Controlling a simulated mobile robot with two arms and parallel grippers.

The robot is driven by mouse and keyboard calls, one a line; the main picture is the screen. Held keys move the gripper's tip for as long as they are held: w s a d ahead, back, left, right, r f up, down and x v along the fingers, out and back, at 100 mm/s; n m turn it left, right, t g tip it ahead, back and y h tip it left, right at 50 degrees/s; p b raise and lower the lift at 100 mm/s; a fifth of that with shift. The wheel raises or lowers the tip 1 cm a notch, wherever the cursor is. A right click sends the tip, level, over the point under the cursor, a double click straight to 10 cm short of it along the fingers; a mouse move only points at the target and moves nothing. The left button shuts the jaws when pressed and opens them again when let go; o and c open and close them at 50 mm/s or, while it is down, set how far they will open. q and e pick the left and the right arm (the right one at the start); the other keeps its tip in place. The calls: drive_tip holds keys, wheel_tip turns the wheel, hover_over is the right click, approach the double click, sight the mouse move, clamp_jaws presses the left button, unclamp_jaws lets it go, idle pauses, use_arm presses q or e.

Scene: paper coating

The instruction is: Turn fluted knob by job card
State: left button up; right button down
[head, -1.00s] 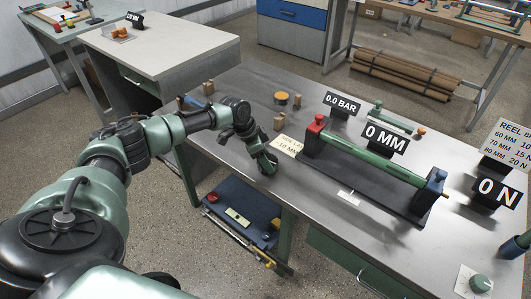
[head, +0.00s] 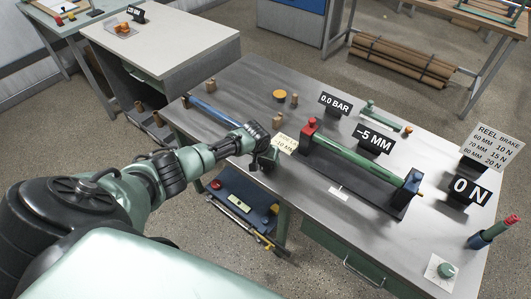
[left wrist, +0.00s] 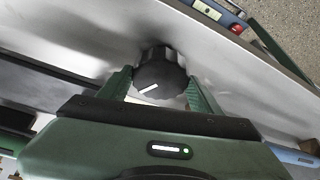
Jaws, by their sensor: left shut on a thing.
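The fluted knob (left wrist: 160,75) is dark, with ridges around its edge and a white pointer line that slants to lower left in the left wrist view. My left gripper (left wrist: 163,88) is shut on it, one green finger on each side. In the head view my left gripper (head: 264,160) is at the table's near edge, and the knob cannot be made out there. The job card (head: 286,144), partly covered by the gripper, reads side lay and 10 MM. The black display (head: 374,141) reads -5 MM. My right gripper is not in view.
A green roller (head: 355,158) between red and blue end blocks lies right of the gripper. Other signs read 0.0 BAR (head: 336,103) and 0 N (head: 471,191). A green knob (head: 446,270) sits near the front right corner. Wooden pegs stand behind the gripper.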

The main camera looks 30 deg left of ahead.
use_arm(q)
drive_tip(key=n, duration=0.1)
drive_tip(key=n+y+p, duration=0.1)
drive_tip(key=n, duration=0.1)
drive_tip(key=shift+d+r, duration=0.1)
drive_tip(key=shift+d, duration=0.1)
drive_tip(key=n+g, duration=0.1)
drive_tip(key=n, duration=0.1)
drive_tip(key=shift+w+n+y, duration=0.1)
drive_tip(key=shift+n+y, duration=0.2)
drive_tip(key=shift+y, duration=0.1)
drive_tip(key=n, duration=0.2)
drive_tip(key=shift+w+n+g+y, duration=0.1)
drive_tip(key=shift+n+g+y, duration=0.2)
drive_tip(key=shift+g+y, duration=0.1)
drive_tip(key=shift+n+g+y+b, duration=0.35)
drive_tip(key=shift+n+b, duration=0.55)
drive_tip(key=shift+n, duration=0.7)
drive_tip(key=shift+g, duration=0.25)
drive_tip(key=o, duration=1.4)
